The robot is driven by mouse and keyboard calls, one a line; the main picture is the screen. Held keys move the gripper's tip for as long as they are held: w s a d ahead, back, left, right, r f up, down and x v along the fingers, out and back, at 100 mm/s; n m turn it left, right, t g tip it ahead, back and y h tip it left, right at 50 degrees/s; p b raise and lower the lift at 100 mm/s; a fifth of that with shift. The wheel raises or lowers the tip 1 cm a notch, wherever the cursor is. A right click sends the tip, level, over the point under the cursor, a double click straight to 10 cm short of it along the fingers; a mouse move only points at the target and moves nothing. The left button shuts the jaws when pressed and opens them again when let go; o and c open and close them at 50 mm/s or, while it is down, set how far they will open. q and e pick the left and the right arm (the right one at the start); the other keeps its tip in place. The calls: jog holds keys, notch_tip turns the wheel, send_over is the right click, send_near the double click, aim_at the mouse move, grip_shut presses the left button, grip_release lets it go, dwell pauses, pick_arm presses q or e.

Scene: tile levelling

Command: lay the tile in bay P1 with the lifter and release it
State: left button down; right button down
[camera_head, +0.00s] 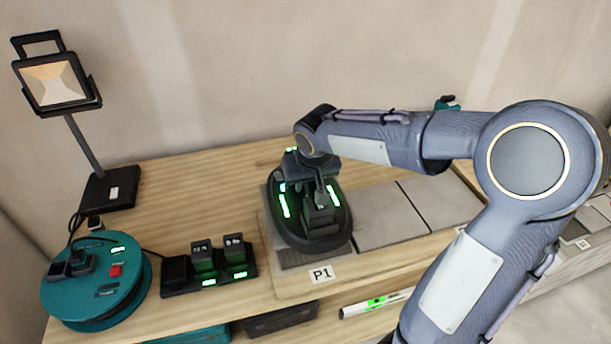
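The lifter (341,226) is a black oval pad with glowing green strips, over bay P1 at the left end of the tile row. My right gripper (318,190) reaches down from above and appears shut on its handle; the fingertips are partly hidden. The P1 label (321,274) is on the board's front edge. Dark ribbed bedding (297,260) shows in front of the lifter. A grey strip shows at its left. The lifter hides most of the bay, so I cannot tell whether a tile under it touches the bed. My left gripper is out of view.
Grey tiles (388,220) lie to the right of P1. A battery charger (208,268), a teal cable reel (100,290) and a work lamp (58,82) stand on the left. A level (375,303) lies below the front edge. My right arm covers the right side.

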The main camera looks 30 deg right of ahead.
jog(key=shift+d+f+b, duration=0.1)
jog(key=shift+f+b, duration=0.25)
jog(key=shift+f, duration=0.05)
jog(key=shift+w+f+b, duration=0.1)
jog(key=shift+f+b, duration=2.2)
jog(key=shift+f, duration=0.9)
jog(key=shift+f+b, duration=0.75)
jog(key=shift+b, duration=0.2)
jog(key=c, duration=1.2)
grip_release()
jog(key=shift+o, duration=0.2)
jog(key=shift+s+f, duration=0.2)
jog(key=shift+f, duration=0.05)
jog(key=p+v, duration=0.1)
jog(key=v, duration=0.7)
jog(key=shift+r, duration=0.1)
